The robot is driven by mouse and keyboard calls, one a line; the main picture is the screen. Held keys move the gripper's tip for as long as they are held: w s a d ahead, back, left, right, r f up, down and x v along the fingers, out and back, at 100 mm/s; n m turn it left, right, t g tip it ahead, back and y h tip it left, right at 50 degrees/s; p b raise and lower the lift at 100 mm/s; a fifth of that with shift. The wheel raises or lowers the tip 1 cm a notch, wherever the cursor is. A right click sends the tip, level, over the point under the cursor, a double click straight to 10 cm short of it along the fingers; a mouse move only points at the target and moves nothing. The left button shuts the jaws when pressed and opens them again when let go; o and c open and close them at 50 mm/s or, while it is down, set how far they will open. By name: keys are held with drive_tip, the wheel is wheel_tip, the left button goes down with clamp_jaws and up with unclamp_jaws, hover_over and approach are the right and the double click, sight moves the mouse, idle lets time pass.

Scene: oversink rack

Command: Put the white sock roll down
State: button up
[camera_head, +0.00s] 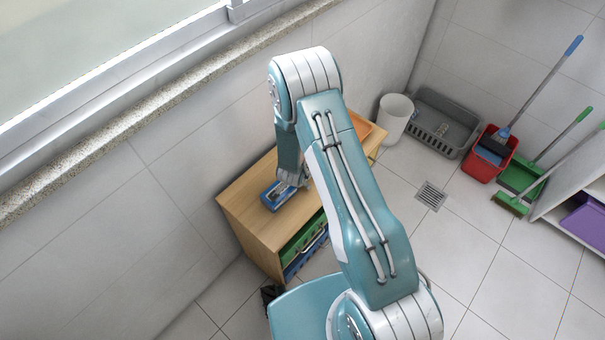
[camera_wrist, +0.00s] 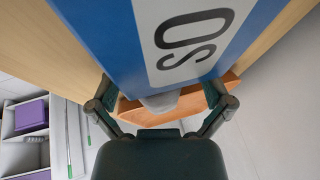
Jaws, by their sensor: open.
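In the wrist view my gripper (camera_wrist: 161,104) is open, with its two fingers spread wide on either side of the picture's middle. A pale grey-white rounded thing (camera_wrist: 160,102) shows between the fingers, partly hidden by the blue box; it may be the white sock roll, but I cannot tell for sure. In the head view my gripper (camera_head: 292,182) is over the top of a wooden cabinet (camera_head: 244,205), beside a blue box (camera_head: 272,199). No sock roll can be made out in the head view. The blue box with a white lettered label (camera_wrist: 192,45) fills the top of the wrist view.
An orange tray (camera_head: 361,127) sits at the cabinet's far end, partly behind my arm; it also shows in the wrist view (camera_wrist: 128,110). Green and blue cases (camera_head: 302,240) are in the cabinet's open front. A white bin (camera_head: 396,115), grey crate (camera_head: 446,120) and red bucket (camera_head: 480,165) stand beyond.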

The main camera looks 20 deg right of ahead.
drive_tip(key=c, duration=0.8)
drive_tip(key=shift+r, duration=9)
